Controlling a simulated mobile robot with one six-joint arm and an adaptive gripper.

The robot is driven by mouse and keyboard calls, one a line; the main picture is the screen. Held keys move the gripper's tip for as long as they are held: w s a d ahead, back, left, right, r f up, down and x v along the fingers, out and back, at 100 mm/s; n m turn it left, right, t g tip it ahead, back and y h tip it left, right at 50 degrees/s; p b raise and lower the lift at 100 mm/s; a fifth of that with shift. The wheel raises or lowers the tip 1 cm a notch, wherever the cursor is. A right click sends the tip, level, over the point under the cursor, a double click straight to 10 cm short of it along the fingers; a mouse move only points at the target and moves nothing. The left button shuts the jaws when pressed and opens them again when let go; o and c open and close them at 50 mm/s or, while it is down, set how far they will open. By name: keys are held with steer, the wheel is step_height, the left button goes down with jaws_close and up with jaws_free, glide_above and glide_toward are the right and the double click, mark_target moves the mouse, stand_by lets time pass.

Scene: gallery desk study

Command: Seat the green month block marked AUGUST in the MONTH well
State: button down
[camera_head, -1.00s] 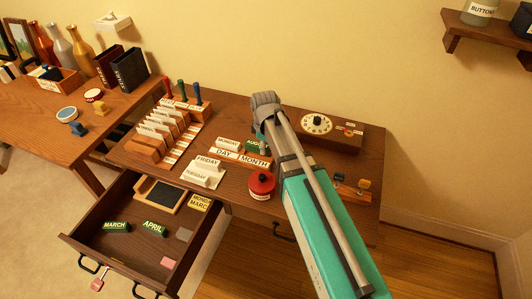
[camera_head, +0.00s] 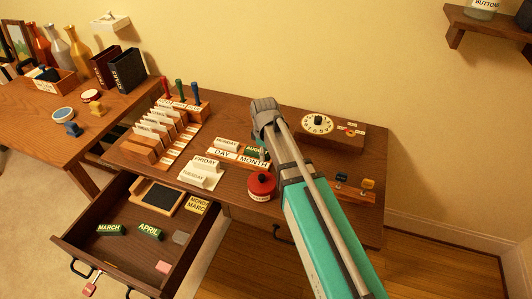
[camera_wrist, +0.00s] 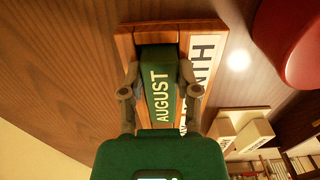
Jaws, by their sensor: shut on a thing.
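The green AUGUST block (camera_wrist: 160,90) is between the fingers of my gripper (camera_wrist: 158,84) in the wrist view. My gripper is shut on it. The block is at the MONTH well of the wooden holder (camera_wrist: 125,45), beside the white MONTH label (camera_wrist: 203,60). How deep it sits is hard to tell. In the head view, the AUGUST block (camera_head: 252,151) shows partly behind my arm, just behind the MONTH label (camera_head: 253,162). A white MONDAY block (camera_head: 226,143) stands behind the DAY label on the left of the holder.
A red round pot (camera_head: 261,186) stands close in front of the holder. White FRIDAY and TUESDAY blocks (camera_head: 203,170) stand to its front left. A dial box (camera_head: 318,124) is behind on the right. The open drawer (camera_head: 130,262) holds green MARCH and APRIL blocks.

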mark_target(265, 153)
steer(key=shift+s+d+f+b, duration=0.1)
steer(key=shift+s+f+b, duration=0.3)
steer(key=shift+b, duration=0.2)
steer(key=c, duration=0.6)
jaws_free()
steer(key=shift+o, duration=1.3)
steer(key=shift+w+f, duration=0.3)
steer(key=shift+r, duration=0.1)
steer(key=shift+w+r+p, duration=0.1)
steer(key=shift+r+p, duration=0.15)
steer(key=shift+p, duration=0.05)
steer(key=shift+r, duration=0.2)
step_height(265, 153, up, 12)
steer(key=p, duration=1.3)
steer(key=shift+r, duration=0.25)
